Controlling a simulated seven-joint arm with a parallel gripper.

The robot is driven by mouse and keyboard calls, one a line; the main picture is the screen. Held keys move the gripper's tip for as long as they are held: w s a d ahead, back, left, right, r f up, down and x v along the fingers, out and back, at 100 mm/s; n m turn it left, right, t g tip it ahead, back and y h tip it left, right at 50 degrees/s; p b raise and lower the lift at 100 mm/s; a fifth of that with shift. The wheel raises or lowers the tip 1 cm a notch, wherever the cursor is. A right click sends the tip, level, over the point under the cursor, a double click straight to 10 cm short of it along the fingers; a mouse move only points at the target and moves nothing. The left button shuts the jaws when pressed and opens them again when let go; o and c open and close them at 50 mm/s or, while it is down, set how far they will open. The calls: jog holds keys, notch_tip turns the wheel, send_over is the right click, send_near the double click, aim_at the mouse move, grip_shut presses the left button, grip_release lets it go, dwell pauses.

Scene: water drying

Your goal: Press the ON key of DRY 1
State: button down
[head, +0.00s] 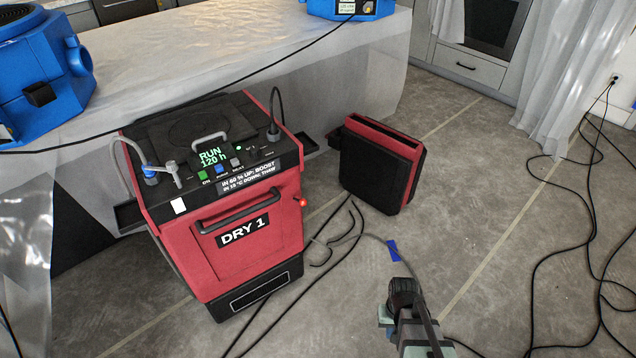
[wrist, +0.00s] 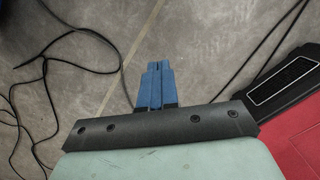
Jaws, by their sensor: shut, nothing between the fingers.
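The red machine labelled DRY 1 (head: 250,232) stands upright at left of centre in the head view. Its black top panel has a lit green display (head: 213,156) reading RUN and 120 h. Below the display are a green key (head: 203,176), a blue key (head: 219,170) and a grey key (head: 236,163). Their small labels are hard to read; the green one's seems to be ON. In the wrist view, my gripper (wrist: 156,66) has its blue fingers together and empty above bare floor. A red and black corner (wrist: 290,110) of the machine is at right there. My gripper is apart from the keys.
A grey handle (head: 208,138) arches behind the keys, and a valve with hoses (head: 160,172) stands left of them. A red and black box (head: 382,163) leans right of the machine. Black cables (head: 590,240) lie on the floor. A plastic-covered counter (head: 240,40) stands behind.

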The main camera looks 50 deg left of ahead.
jog(key=a+r+n+t+y, duration=0.1)
jog(key=a+r, duration=0.3)
jog(key=a, duration=0.4)
jog(key=a+r+n, duration=0.1)
jog(key=a+r, duration=0.2)
jog(key=a, duration=0.6)
notch_tip(320, 180, up, 45)
jog(key=n, duration=0.7)
send_over(202, 173)
jog(key=shift+f, duration=0.15)
jog(key=shift+f, duration=0.15)
notch_tip(202, 173, down, 14)
jog(key=shift+r, duration=0.15)
